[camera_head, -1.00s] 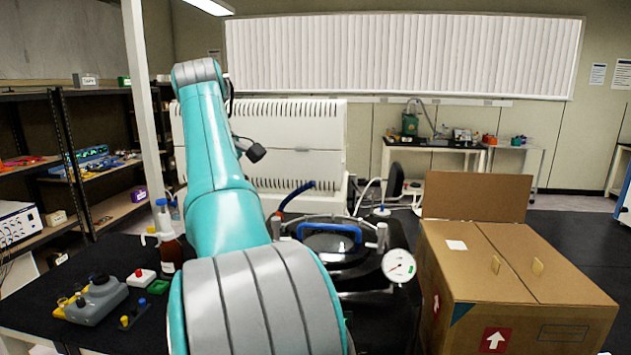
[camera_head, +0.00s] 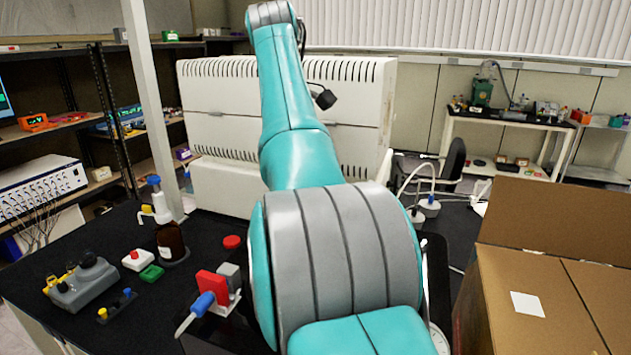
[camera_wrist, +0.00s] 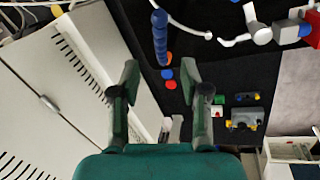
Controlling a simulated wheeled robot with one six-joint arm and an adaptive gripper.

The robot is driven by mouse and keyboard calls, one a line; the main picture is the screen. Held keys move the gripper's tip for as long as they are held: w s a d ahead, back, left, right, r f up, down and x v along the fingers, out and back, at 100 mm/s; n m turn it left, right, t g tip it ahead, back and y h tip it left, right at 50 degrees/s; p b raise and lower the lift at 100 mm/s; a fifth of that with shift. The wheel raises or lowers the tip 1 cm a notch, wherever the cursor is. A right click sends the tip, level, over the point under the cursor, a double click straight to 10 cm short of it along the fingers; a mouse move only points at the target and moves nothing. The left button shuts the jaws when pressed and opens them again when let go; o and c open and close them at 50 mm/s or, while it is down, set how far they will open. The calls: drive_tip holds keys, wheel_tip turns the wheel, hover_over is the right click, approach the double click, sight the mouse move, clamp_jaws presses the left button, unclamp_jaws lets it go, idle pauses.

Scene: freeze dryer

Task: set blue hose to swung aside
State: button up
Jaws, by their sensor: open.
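The blue hose (camera_wrist: 160,38) shows in the wrist view as a ridged, dark blue tube over the black bench. Its lower end in the picture lies near the opening between my fingertips. My gripper (camera_wrist: 158,80) is open, with one dark finger on each side and nothing visible held between them. I cannot tell how far the hose is from the fingers in depth. In the head view my arm hides the gripper and the hose.
The white freeze dryer body (camera_head: 215,110) stands behind my arm. A cardboard box (camera_head: 535,290) is at right. A brown bottle (camera_head: 171,240), a grey device (camera_head: 85,285) and a red-and-blue valve (camera_head: 212,287) are on the left bench. A white curved tube (camera_wrist: 190,27) passes near the hose.

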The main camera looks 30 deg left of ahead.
drive_tip(key=x, duration=1)
drive_tip(key=shift+f, duration=0.25)
clamp_jaws()
